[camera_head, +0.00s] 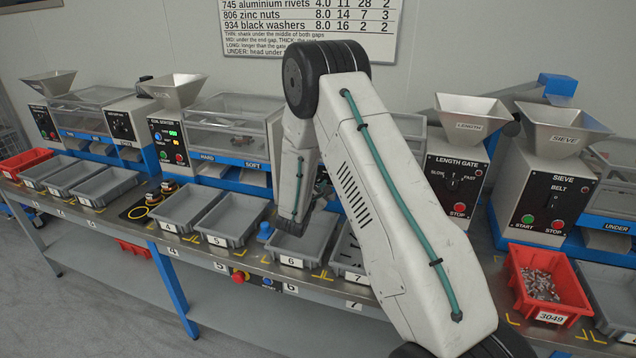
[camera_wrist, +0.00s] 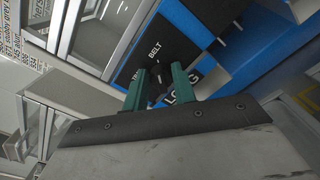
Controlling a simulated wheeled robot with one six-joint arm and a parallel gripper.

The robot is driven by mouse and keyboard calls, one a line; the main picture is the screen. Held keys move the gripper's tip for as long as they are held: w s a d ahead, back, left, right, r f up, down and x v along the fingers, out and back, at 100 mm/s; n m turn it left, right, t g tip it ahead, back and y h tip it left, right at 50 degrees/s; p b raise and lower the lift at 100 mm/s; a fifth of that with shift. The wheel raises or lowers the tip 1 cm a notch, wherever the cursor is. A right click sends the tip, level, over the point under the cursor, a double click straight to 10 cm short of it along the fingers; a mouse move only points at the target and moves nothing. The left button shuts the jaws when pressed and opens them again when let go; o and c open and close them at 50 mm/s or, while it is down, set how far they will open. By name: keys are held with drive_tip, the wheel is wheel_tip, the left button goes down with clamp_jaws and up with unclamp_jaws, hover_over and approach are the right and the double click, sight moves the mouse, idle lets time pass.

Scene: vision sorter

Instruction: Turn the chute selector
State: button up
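In the wrist view, the two green fingers of my gripper (camera_wrist: 160,84) stand apart, pointing at a black panel (camera_wrist: 165,48) with "BELT" in white and a second, partly covered word. A dark shape with a small white mark lies between the fingertips. It may be the chute selector; I cannot tell whether the fingers touch it. A blue surface (camera_wrist: 245,48) surrounds the panel, with a "LONG" label beside the right finger. In the head view, my arm hides the selector, and my gripper cannot be made out.
The bench carries grey trays, among them tray 6 (camera_head: 292,262) below my forearm. The length gate box (camera_head: 455,185) and the sieve box (camera_head: 545,205) stand to the right. A red bin (camera_head: 546,285) of metal parts is at front right. A clear-sided hopper unit stands left of my arm.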

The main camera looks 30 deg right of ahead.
drive_tip(key=shift+n, duration=0.3)
drive_tip(key=n, duration=0.3)
drive_tip(key=shift+w+a+n, duration=0.1)
drive_tip(key=shift+n, duration=0.3)
drive_tip(key=shift+w+a+n, duration=0.15)
drive_tip(key=shift+n, duration=2.75)
drive_tip(key=shift+w+a+n, duration=0.15)
drive_tip(key=shift+n, duration=2.75)
drive_tip(key=o, duration=0.7)
